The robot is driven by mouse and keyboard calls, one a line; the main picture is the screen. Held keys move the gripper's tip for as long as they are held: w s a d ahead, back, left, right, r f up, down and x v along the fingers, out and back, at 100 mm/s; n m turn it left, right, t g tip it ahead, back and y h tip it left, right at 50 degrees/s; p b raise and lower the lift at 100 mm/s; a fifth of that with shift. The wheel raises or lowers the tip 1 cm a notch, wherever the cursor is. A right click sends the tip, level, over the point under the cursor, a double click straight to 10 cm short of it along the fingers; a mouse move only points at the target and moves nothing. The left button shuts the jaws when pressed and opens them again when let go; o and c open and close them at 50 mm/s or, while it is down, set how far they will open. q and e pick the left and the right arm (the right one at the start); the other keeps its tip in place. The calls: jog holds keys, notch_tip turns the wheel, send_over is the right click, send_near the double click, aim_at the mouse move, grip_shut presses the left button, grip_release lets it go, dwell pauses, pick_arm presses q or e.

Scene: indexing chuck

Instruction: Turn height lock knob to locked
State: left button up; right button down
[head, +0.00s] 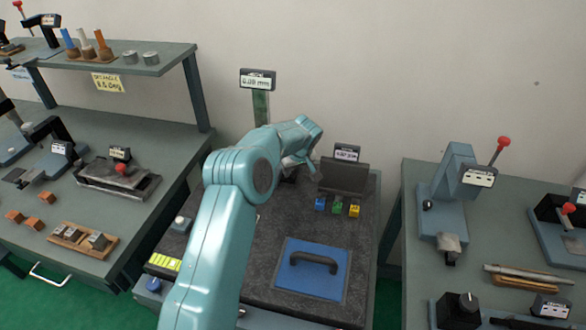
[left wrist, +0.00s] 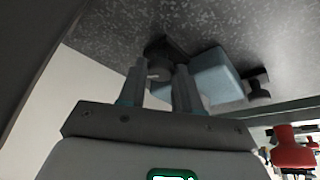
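My left gripper (head: 298,160) reaches over the dark granite plate to the foot of the height gauge, partly hidden by my own arm in the head view. In the left wrist view its two fingers (left wrist: 161,88) are apart. A dark round knob (left wrist: 159,68) with a pale mark shows between and beyond the fingertips; contact cannot be told. A blue-grey block (left wrist: 215,74) is beside it, with a smaller black knob (left wrist: 258,88) further right. The gauge's display (head: 257,80) reads about 0.00 mm on a green column (head: 261,105). My right gripper is not in view.
A blue pad with a black handle (head: 313,264) lies on the granite plate (head: 270,235). Small coloured blocks (head: 337,206) stand before a dark block with a display (head: 345,176). Benches with tools stand left (head: 110,135) and right (head: 405,240).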

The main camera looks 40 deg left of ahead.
pick_arm(q)
jog(key=shift+c, duration=0.2)
jog(key=shift+f+m+b, duration=0.15)
jog(key=shift+m+b, duration=0.55)
jog(key=shift+b, duration=0.15)
jog(key=shift+s+m+t+b, duration=0.1)
jog(key=shift+m+t+b, duration=0.45)
jog(key=shift+m, duration=0.15)
jog(key=shift+s+a+m+t+h, duration=0.1)
jog(key=shift+m+t+h, duration=0.15)
jog(key=shift+m+h, duration=0.6)
jog(key=shift+a+r+m+t, duration=0.1)
jog(key=shift+m+t, duration=0.05)
jog(key=shift+m, duration=0.55)
jog(key=shift+r+m+t, duration=0.1)
jog(key=shift+m+t, duration=0.05)
jog(key=shift+m, duration=0.5)
jog(key=o, duration=0.8)
jog(key=shift+c, duration=0.2)
jog(key=shift+s, duration=0.1)
